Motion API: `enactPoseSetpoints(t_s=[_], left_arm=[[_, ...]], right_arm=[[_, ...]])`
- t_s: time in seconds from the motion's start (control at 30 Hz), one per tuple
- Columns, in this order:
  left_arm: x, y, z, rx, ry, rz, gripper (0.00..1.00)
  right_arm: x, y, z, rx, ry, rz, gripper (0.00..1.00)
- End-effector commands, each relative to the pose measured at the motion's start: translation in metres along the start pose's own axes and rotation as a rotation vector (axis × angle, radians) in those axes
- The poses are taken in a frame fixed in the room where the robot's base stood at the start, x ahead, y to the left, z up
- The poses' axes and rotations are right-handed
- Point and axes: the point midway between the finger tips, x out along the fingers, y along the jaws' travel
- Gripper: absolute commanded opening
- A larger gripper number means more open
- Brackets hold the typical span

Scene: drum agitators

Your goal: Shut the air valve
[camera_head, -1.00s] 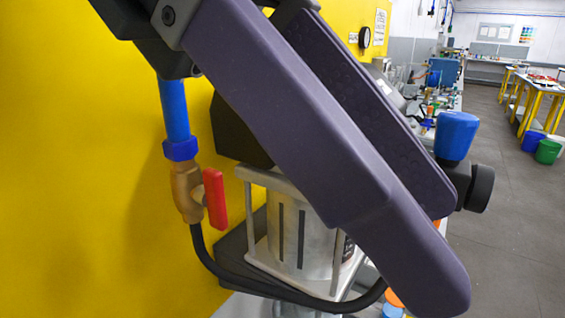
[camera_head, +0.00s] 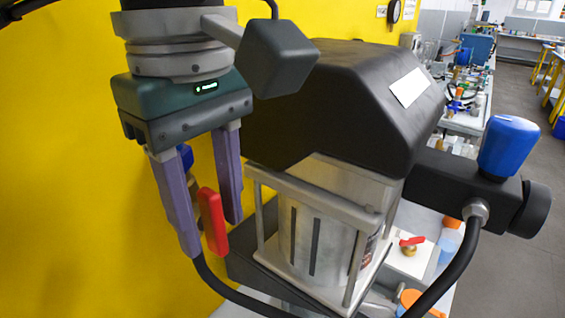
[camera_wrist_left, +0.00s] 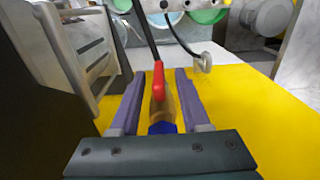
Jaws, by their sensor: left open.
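The air valve has a red lever handle (camera_head: 212,222) by the yellow wall, pointing down roughly along the line of the pipe. Its brass body (camera_wrist_left: 170,108) and blue pipe (camera_wrist_left: 163,128) show in the left wrist view, but are mostly hidden behind my gripper in the head view. My left gripper (camera_head: 213,232) points down and is open. Its two purple fingers stand on either side of the valve, with the red handle (camera_wrist_left: 158,80) between them in the left wrist view. I cannot tell whether either finger touches it. My right gripper is not in view.
A black-hooded agitator motor (camera_head: 345,105) on a metal frame (camera_head: 320,200) stands close to the right of my gripper. A black hose (camera_head: 440,280) runs below to a black fitting with a blue cap (camera_head: 508,145).

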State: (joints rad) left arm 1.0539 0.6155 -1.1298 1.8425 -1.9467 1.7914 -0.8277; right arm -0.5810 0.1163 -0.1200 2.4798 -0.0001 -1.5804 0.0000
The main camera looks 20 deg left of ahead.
Motion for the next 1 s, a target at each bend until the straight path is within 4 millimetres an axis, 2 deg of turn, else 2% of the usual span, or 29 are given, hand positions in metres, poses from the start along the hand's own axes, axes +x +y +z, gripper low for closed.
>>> enactPoseSetpoints(t_s=[0.2, 0.43, 0.83, 1.0], left_arm=[[0.016, 0.000, 0.000, 0.001, 0.000, 0.000, 0.46], [0.017, 0.000, 0.000, 0.001, -0.001, 0.001, 0.46], [0.017, 0.000, 0.000, 0.000, -0.001, 0.001, 0.02], [0.016, 0.000, 0.000, 0.000, -0.001, 0.001, 0.00]], right_arm=[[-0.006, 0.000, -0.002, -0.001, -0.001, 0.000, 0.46], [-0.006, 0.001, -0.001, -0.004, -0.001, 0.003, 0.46], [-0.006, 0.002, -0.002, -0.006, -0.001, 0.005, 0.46], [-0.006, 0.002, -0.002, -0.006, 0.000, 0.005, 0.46]])
